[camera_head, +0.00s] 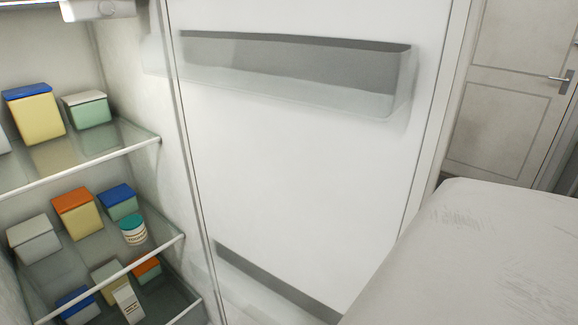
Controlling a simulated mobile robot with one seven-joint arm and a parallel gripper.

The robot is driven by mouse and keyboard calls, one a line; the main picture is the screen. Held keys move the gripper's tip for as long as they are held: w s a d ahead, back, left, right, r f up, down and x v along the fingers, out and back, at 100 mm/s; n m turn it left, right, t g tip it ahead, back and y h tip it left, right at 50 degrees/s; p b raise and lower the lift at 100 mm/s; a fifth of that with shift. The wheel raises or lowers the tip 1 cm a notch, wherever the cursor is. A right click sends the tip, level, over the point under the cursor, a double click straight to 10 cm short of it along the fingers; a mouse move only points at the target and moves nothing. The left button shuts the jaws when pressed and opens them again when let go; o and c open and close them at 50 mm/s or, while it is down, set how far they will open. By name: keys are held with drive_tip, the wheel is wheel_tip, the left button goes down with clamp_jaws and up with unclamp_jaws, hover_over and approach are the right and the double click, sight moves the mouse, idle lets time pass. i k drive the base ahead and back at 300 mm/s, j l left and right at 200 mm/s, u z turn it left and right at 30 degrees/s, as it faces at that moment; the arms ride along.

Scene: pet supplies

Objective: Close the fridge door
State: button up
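The fridge door (300,175) stands open in the head camera view, with its inner face toward me. It carries an upper door shelf (295,75) and a lower one (275,285), and both look empty. The open fridge interior (110,190) is on the left, with glass shelves holding several boxes and a small white and teal jar (133,230). My gripper is not in view, so I cannot see where it is relative to the door.
A pale grey surface (490,260) fills the lower right, close to the fridge door's right side. A beige room door (505,95) with a metal handle (562,80) is at the back right. Little floor shows.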

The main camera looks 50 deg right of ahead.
sight(315, 132)
drive_tip(key=k+l+u, duration=0.1)
drive_tip(key=l, duration=0.35)
drive_tip(key=k+l+u, duration=0.15)
drive_tip(key=k+l, duration=0.15)
drive_tip(key=l, duration=0.2)
drive_tip(key=k+l+u, duration=0.1)
drive_tip(key=k+l, duration=0.15)
drive_tip(key=l, duration=0.15)
drive_tip(key=k+l+u, duration=0.1)
drive_tip(key=l, duration=0.35)
drive_tip(key=k+l, duration=0.35)
drive_tip(key=l, duration=0.15)
drive_tip(key=k+l, duration=0.35)
drive_tip(key=l, duration=0.15)
drive_tip(key=k+l, duration=0.3)
drive_tip(key=l, duration=0.2)
drive_tip(key=k+l, duration=0.1)
drive_tip(key=k, duration=0.35)
drive_tip(key=i+j, duration=0.1)
drive_tip(key=i, duration=0.35)
